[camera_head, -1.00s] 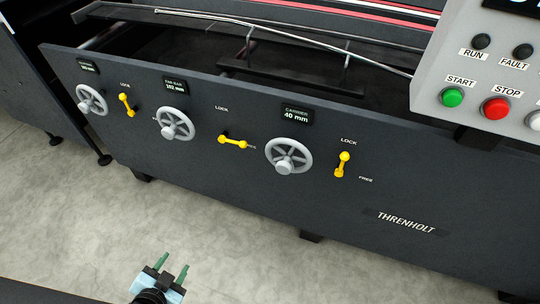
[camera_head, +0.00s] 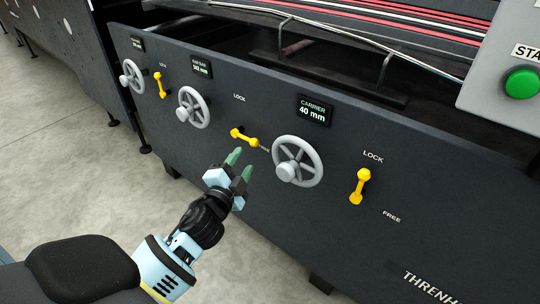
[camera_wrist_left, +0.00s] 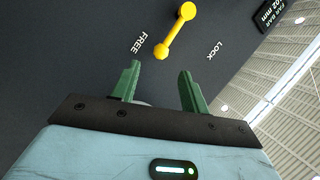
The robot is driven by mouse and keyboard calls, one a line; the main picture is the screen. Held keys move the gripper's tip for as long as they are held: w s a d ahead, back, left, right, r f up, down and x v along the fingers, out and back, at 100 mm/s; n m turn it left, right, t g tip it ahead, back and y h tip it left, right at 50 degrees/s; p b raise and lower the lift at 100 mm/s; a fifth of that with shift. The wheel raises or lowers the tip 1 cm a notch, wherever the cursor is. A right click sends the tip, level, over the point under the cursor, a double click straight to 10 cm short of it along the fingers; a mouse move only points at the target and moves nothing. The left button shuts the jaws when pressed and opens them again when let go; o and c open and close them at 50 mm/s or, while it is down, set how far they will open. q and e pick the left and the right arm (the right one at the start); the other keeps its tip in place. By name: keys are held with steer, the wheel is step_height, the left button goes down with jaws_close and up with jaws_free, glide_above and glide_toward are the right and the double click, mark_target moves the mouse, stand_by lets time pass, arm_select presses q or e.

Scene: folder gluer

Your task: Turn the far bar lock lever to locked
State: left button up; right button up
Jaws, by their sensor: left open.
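The far bar lock lever (camera_head: 244,137) is a yellow handle with rounded ends on the dark machine panel, right of the middle handwheel. It lies nearly flat, its right end toward the FREE mark and away from the LOCK mark above it. My left gripper (camera_head: 239,165) is open and empty, just below the lever and apart from it. In the left wrist view the lever (camera_wrist_left: 174,32) stands beyond the green fingertips (camera_wrist_left: 160,70), with FREE and LOCK printed on either side. The FAR BAR display (camera_wrist_left: 272,14) shows at the upper right there. My right gripper is not in view.
The middle handwheel (camera_head: 193,108) is left of the lever and the carrier handwheel (camera_head: 298,161) is close on its right. Other yellow levers stand at left (camera_head: 160,85) and right (camera_head: 360,187). A control box (camera_head: 505,85) juts out at upper right.

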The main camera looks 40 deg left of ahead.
mark_target(253, 145)
arm_select(q)
steer(key=b+x, duration=0.1)
steer(key=x, duration=0.7)
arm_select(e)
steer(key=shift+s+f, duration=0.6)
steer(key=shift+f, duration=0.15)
arm_select(q)
steer(key=shift+s, duration=0.1)
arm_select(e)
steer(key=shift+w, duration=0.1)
arm_select(q)
steer(key=shift+c, duration=0.5)
jaws_close()
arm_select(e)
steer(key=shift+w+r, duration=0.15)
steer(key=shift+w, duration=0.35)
